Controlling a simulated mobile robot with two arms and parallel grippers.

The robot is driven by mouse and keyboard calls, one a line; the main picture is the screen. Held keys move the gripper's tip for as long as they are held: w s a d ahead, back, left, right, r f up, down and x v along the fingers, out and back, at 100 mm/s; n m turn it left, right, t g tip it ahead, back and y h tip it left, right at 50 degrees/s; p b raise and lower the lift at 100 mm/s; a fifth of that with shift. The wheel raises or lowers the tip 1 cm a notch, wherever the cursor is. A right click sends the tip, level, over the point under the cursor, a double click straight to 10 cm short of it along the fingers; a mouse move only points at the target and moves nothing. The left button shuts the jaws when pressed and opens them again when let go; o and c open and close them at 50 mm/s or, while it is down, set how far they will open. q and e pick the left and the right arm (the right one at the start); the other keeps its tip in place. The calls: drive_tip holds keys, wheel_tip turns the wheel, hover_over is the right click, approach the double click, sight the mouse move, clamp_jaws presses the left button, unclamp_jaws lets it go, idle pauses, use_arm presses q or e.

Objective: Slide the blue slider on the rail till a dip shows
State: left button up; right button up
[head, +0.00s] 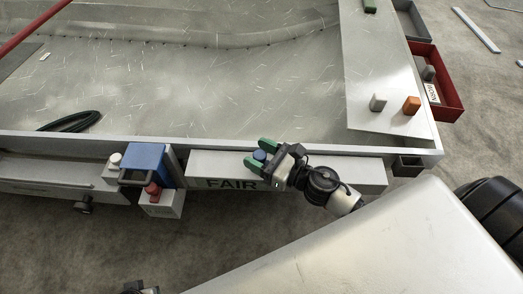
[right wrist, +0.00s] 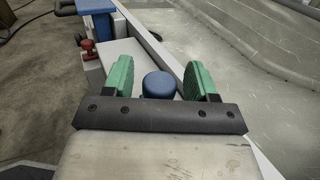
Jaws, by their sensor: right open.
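A small round blue knob (head: 259,155) stands on a long pale bar marked FAIR (head: 335,171) along the hull's near edge. My right gripper (head: 256,157) is open, with its green fingers on either side of the knob. In the right wrist view the knob (right wrist: 158,85) sits between the two fingers (right wrist: 160,80), with gaps on both sides. A larger blue block (head: 147,157) with a dark handle sits at the left end of the bar. At the bottom edge of the head view a dark part, possibly my left gripper (head: 140,288), barely shows.
A red knob (head: 153,189) on a pale box is below the blue block. The tilted white panel (head: 385,75) at right carries grey, orange and green blocks. A red tray (head: 446,92) hangs beyond it. A black coil (head: 70,121) lies in the hull.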

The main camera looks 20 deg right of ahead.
drive_tip(key=shift+s+d, duration=0.1)
drive_tip(key=shift+s, duration=0.05)
use_arm(q)
drive_tip(key=b+v, duration=0.2)
drive_tip(key=v, duration=0.6)
drive_tip(key=shift+w, duration=0.35)
use_arm(e)
drive_tip(key=v, duration=1)
drive_tip(key=shift+s+d, duration=0.15)
